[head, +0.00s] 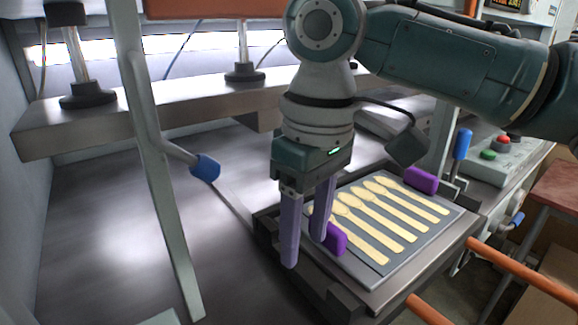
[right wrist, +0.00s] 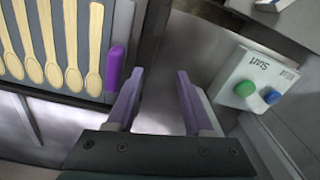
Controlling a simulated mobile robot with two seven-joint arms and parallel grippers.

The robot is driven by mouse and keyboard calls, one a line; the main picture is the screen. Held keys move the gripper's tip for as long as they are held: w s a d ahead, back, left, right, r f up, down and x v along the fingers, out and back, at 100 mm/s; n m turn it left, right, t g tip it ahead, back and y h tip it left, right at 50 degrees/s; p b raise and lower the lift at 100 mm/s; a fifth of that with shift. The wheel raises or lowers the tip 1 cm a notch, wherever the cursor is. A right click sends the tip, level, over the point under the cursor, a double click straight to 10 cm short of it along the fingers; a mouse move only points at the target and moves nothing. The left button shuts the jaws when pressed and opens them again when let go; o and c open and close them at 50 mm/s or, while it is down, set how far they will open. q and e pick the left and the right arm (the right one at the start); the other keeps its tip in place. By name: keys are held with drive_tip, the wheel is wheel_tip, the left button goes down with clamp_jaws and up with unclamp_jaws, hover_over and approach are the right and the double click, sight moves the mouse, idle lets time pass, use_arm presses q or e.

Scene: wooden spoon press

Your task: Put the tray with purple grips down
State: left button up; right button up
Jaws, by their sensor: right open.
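The tray (head: 424,236) is a flat grey plate with several pale wooden spoons lying on it in a row. It rests on a dark metal support at the right of the head view, and also shows at the left of the right wrist view (right wrist: 118,24). One purple grip (head: 335,238) is at its near left edge, the other purple grip (head: 421,180) at its far right edge. My right gripper (head: 304,250) points down beside the near grip, open and empty. In the right wrist view the near grip (right wrist: 116,67) lies outside the fingers.
A grey metal bar with a blue-ended lever (head: 206,167) stands left of my right gripper. A start panel (right wrist: 252,80) with green and blue buttons shows in the right wrist view. Orange rails (head: 520,272) run at the lower right. The steel surface at left is mostly clear.

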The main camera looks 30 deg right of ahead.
drive_tip(key=s+a+f+n+t+y, duration=0.1)
drive_tip(key=s+a+f+t+y, duration=0.1)
drive_tip(key=s+a+f, duration=0.45)
drive_tip(key=s+d+m+h, duration=0.1)
drive_tip(key=s+d, duration=0.2)
drive_tip(key=s, duration=0.2)
drive_tip(key=s+d+r+m+t+h, duration=0.1)
drive_tip(key=s+d, duration=0.2)
drive_tip(key=s, duration=0.3)
drive_tip(key=shift+s, duration=0.2)
